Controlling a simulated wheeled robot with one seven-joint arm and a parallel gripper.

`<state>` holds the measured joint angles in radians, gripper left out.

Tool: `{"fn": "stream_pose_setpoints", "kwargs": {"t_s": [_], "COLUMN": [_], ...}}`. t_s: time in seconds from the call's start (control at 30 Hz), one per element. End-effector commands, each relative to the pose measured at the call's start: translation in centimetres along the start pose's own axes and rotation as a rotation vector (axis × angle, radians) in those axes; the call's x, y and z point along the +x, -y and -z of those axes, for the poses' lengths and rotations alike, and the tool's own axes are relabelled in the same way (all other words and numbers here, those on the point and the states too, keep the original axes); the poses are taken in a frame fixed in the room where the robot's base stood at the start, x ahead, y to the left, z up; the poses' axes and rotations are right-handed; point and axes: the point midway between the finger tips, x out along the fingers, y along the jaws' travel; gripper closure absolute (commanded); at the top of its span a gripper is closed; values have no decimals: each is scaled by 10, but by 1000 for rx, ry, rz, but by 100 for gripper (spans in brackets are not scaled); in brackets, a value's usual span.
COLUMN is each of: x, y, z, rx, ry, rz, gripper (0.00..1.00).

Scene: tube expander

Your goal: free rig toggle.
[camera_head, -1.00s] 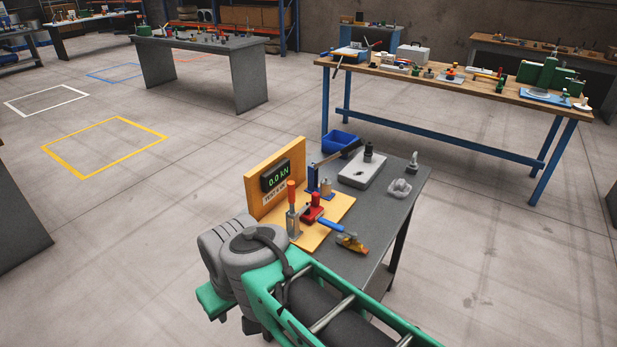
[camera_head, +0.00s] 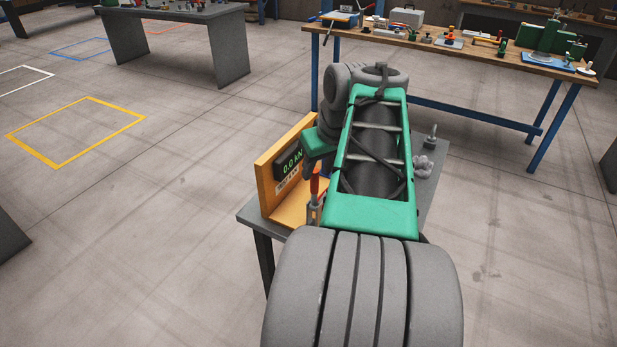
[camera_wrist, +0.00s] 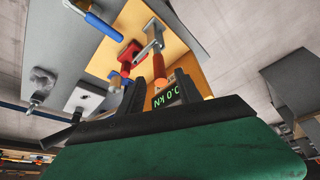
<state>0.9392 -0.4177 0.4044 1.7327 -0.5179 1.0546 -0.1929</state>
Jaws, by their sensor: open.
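The free rig is an orange-yellow L-shaped stand (camera_head: 268,185) with a "0.0 kN" display (camera_head: 290,162); the display also shows upside down in the wrist view (camera_wrist: 167,95). The toggle clamp's orange-red handle (camera_head: 314,186) stands upright on a grey metal clamp, partly covered by my arm. In the wrist view, grey clamp metal (camera_wrist: 150,42) and a red block (camera_wrist: 130,51) show on the rig base. My gripper (camera_wrist: 147,84) is open, its dark fingers pointing toward the clamp area. Contact with the handle cannot be told.
The rig stands on a grey table (camera_head: 255,222); my arm covers most of it. A blue-handled tool (camera_wrist: 98,20) lies near the red block. A grey block (camera_wrist: 84,97) and small grey metal parts (camera_head: 424,166) are nearby. A wooden workbench (camera_head: 400,36) stands behind.

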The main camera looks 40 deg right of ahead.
Motion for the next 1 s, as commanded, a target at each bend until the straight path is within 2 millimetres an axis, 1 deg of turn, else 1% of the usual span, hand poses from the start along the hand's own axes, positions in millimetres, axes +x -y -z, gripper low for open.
{"fn": "stream_pose_setpoints", "kwargs": {"t_s": [0.03,0.1,0.23,0.37,0.57,0.67,1.0], "x": [12,26,46,55,56,56,56], "y": [1,1,1,1,2,2,2], "z": [-1,-2,-1,0,0,0,0], "rx": [-1,1,0,0,-2,-2,-1], "ry": [4,5,3,1,1,1,1], "rz": [4,4,2,0,0,0,0], "gripper": [59,59,59,59,59,65,93]}}
